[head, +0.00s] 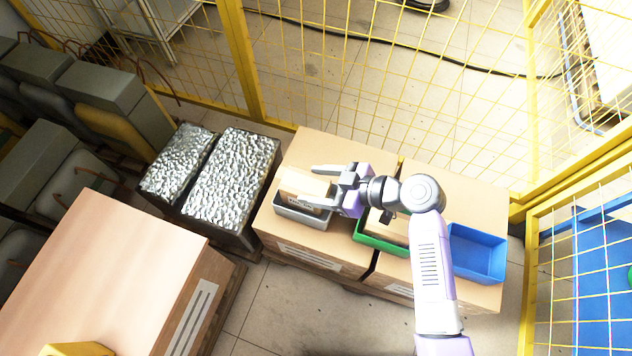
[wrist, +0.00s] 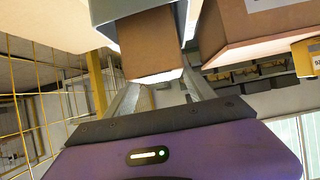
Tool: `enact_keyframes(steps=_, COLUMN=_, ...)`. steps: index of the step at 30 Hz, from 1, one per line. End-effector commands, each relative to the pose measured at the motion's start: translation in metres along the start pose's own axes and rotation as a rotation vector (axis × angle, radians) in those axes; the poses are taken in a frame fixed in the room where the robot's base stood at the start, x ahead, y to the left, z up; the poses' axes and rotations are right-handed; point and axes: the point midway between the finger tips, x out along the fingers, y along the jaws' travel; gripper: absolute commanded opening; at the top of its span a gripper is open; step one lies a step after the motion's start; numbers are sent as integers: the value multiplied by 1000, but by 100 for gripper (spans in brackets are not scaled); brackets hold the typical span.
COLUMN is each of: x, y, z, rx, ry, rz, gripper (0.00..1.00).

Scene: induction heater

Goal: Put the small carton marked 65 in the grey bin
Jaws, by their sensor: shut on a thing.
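The small brown carton (head: 303,183) is held by my gripper (head: 318,185) over the grey bin (head: 302,218), in the head view. A white label shows on its near side, but I cannot read the number. In the wrist view the carton (wrist: 150,45) lies between my two fingers, with the bin's grey wall (wrist: 103,12) beside it. My gripper is shut on the carton. The carton covers much of the bin's inside. I cannot tell whether the carton touches the bin's floor.
A green bin (head: 380,243), partly hidden by my arm, and a blue bin (head: 478,253) stand to the right on large boxes. Silvery wrapped blocks (head: 232,178) are on the left. A yellow mesh fence (head: 400,80) runs behind.

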Motion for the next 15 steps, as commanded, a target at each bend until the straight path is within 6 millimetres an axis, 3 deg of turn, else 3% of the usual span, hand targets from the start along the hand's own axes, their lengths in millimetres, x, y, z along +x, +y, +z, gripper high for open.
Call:
enact_keyframes(steps=4, x=0, y=0, z=-1, rx=-1, ry=2, rz=1, gripper=0)
enact_keyframes(steps=5, x=0, y=0, z=-1, rx=-1, ry=2, rz=1, gripper=69)
enact_keyframes(steps=6, x=0, y=0, z=-1, rx=-1, ry=1, rz=1, gripper=77)
enact_keyframes(steps=8, x=0, y=0, z=-1, rx=-1, ry=1, rz=0, gripper=89)
enact_keyframes(steps=15, x=0, y=0, z=0, rx=1, ry=-1, rz=-1, gripper=89)
